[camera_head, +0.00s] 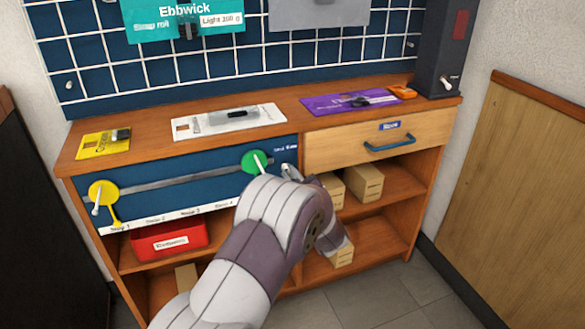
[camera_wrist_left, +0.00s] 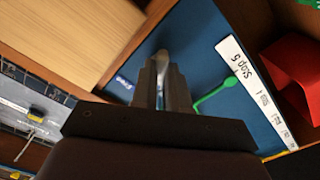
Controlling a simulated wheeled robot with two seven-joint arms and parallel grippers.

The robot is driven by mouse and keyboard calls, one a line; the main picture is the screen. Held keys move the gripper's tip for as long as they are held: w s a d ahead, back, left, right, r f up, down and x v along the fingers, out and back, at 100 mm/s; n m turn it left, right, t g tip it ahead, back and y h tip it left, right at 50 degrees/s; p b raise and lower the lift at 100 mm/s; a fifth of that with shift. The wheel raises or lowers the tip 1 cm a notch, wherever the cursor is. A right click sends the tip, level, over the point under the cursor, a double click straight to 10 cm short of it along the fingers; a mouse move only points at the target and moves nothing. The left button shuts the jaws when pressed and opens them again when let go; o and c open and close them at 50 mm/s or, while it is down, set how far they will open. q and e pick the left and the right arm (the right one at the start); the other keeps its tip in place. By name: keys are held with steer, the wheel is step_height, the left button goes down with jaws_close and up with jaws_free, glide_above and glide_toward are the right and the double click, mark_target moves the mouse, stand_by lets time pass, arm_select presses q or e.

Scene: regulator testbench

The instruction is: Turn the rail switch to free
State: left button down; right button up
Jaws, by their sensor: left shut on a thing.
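The blue rail panel (camera_head: 150,187) fills the cabinet's left front, with a small label at its upper right whose wording is too small to read. The rail switch (camera_wrist_left: 162,58) shows in the left wrist view as a pale knob at the tips of my left gripper (camera_wrist_left: 163,88). The gripper's fingers are shut on it, and they hide much of it. In the head view my left gripper (camera_head: 290,173) is at the panel's right end, largely hidden behind my wrist. Which position the switch is in cannot be told. My right gripper is not in view.
A green slider (camera_head: 255,161) and a yellow slider (camera_head: 102,193) sit on the panel's rail. A drawer with a blue handle (camera_head: 389,142) is to the right. Below are a red bin (camera_head: 168,238) and several cardboard boxes (camera_head: 366,182). Cards lie on top.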

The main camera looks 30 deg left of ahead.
arm_select(q)
steer(key=m+p, duration=1.1)
steer(key=p, duration=0.2)
steer(key=shift+s+r, duration=0.1)
steer(key=shift+r, duration=0.05)
steer(key=shift+f+m+p, duration=0.2)
steer(key=shift+m+p, duration=1.35)
steer(key=shift+m, duration=0.65)
steer(key=c, duration=1.1)
jaws_free()
steer(key=shift+c, duration=0.2)
steer(key=p+v, duration=0.3)
steer(key=v, duration=0.9)
steer(key=shift+s+d, duration=0.2)
steer(key=shift+s, duration=0.1)
